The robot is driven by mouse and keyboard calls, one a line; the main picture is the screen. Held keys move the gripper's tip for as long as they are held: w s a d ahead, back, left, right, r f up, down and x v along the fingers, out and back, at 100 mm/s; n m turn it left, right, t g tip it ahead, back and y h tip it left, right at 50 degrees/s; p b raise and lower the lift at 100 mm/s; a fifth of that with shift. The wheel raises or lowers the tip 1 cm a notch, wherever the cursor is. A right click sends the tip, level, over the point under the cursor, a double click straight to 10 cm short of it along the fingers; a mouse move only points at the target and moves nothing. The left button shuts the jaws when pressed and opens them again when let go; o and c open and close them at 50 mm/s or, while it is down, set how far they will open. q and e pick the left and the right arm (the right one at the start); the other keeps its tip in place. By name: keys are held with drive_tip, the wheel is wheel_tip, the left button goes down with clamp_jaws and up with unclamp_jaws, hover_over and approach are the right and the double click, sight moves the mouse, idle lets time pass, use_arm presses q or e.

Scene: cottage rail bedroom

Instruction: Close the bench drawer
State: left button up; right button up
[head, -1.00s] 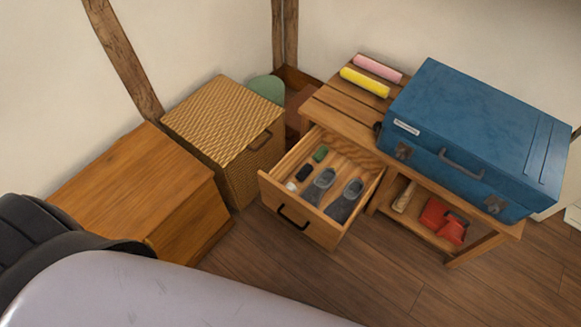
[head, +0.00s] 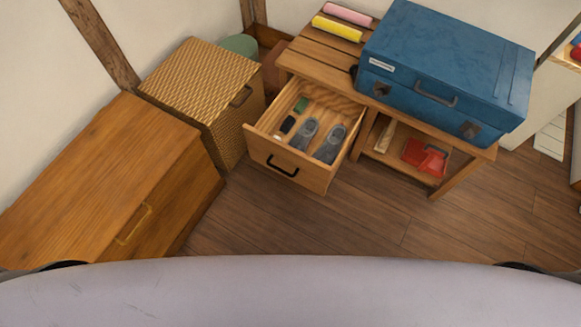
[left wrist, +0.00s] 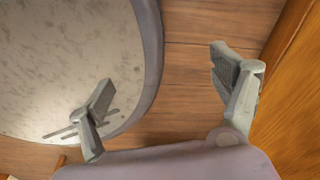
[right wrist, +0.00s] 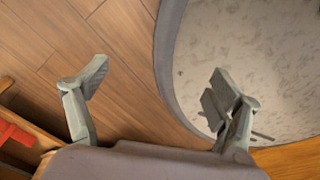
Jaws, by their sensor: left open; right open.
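The bench drawer (head: 284,166) is pulled out of the wooden bench (head: 318,66) in the head view. Its front carries a black handle (head: 282,166). Inside lie a pair of grey slippers (head: 329,144), a green item (head: 301,104) and small dark and white items. My left gripper (left wrist: 165,85) is open and empty in the left wrist view, over the floor beside my base. My right gripper (right wrist: 155,85) is open and empty in the right wrist view, also over the floor. Neither gripper shows in the head view, and neither touches the drawer.
A blue suitcase (head: 444,65), a yellow roll (head: 337,29) and a pink roll (head: 347,13) are on the bench. A red item (head: 425,156) sits on its lower shelf. A wicker box (head: 196,82) and wooden chest (head: 105,180) stand left. The floor (head: 370,225) before the drawer is clear.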

use_arm(q)
drive_tip(key=shift+s, duration=0.4)
